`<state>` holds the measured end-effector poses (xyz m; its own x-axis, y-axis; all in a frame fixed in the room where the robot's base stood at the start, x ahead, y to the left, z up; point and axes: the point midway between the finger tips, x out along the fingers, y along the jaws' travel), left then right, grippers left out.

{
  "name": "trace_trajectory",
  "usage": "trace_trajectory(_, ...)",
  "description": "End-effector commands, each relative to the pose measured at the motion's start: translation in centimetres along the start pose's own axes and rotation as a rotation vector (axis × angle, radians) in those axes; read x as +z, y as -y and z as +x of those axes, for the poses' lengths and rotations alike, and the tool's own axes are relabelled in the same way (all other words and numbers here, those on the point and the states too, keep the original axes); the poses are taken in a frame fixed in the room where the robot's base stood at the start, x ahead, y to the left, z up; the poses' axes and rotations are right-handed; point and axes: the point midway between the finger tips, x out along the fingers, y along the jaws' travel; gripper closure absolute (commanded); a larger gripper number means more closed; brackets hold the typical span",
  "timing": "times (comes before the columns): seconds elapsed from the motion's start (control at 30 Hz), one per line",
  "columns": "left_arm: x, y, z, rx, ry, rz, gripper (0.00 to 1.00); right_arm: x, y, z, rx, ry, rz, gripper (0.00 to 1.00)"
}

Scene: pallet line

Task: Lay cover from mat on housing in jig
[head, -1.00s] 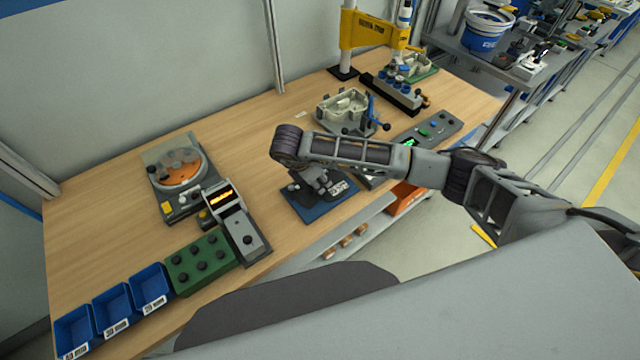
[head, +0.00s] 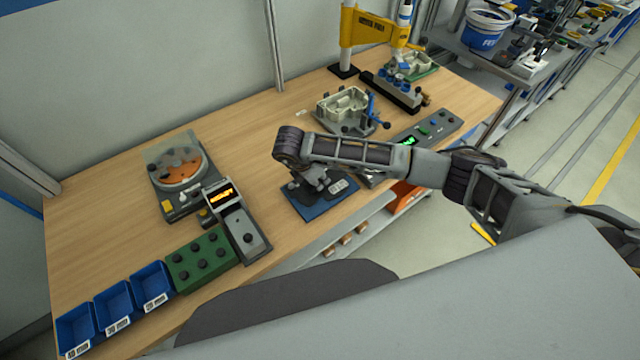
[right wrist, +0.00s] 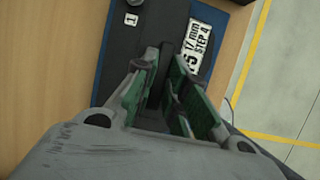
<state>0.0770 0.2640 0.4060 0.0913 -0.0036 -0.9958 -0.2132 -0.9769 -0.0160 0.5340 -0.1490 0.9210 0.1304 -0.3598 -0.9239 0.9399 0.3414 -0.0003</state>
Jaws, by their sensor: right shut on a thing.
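The blue mat (head: 322,210) lies near the front edge of the bench; its blue border also shows in the right wrist view (right wrist: 103,62). The cover seems to be the dark piece (right wrist: 156,92) between my right fingers, low over the mat; it is mostly hidden in the head view. My right gripper (head: 316,186) points down over the mat, its green-padded fingers (right wrist: 163,88) shut on this dark piece. I cannot tell whether the piece touches the mat. The pale open housing (head: 345,103) sits in the jig (head: 340,127), farther back. My left gripper is out of view.
A blue-handled clamp (head: 372,108) stands at the jig's right side. A button panel (head: 432,130) lies right of the jig. A turntable device (head: 180,172), a green block (head: 200,262) and blue bins (head: 113,303) stand to the left. Bare wood lies between turntable and jig.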

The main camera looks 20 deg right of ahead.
Motion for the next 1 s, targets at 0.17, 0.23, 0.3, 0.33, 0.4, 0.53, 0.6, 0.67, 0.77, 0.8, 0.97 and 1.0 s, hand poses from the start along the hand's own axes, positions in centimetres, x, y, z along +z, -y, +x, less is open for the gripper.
trace_trajectory(0.17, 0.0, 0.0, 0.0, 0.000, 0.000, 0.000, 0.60, 0.0, 0.0, 0.0, 0.001, 0.000, 0.000, 1.00)
trace_trajectory(0.23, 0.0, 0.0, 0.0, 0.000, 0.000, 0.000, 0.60, 0.0, 0.0, 0.0, 0.001, 0.000, 0.000, 1.00)
trace_trajectory(0.3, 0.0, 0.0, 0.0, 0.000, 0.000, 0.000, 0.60, 0.1, 0.0, -0.1, 0.001, 0.000, 0.000, 1.00)
trace_trajectory(0.33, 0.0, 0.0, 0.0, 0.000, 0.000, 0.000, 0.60, 0.1, 0.0, -0.1, 0.001, 0.000, 0.001, 1.00)
trace_trajectory(0.4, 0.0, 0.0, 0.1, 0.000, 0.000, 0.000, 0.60, 0.2, -0.1, -0.4, 0.002, 0.000, 0.001, 1.00)
trace_trajectory(0.53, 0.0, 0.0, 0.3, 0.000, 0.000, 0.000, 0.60, 0.5, -0.1, -1.2, 0.004, 0.000, 0.001, 1.00)
trace_trajectory(0.6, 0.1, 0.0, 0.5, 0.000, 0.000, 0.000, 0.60, 0.8, -0.1, -1.8, 0.002, 0.001, 0.001, 1.00)
trace_trajectory(0.67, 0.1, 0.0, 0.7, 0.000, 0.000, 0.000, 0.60, 1.1, -0.1, -2.5, 0.003, -0.001, 0.001, 1.00)
trace_trajectory(0.77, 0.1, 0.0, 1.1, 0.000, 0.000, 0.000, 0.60, 1.6, -0.1, -3.8, 0.004, 0.000, 0.002, 1.00)
trace_trajectory(0.8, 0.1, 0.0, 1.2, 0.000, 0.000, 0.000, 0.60, 1.8, -0.1, -4.4, 0.004, 0.001, 0.001, 1.00)
trace_trajectory(0.97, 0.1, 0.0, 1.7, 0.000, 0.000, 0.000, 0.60, 2.7, -0.1, -6.6, 0.004, 0.000, 0.001, 1.00)
trace_trajectory(1.0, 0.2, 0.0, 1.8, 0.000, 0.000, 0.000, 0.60, 2.9, -0.1, -7.0, 0.003, 0.000, 0.001, 1.00)
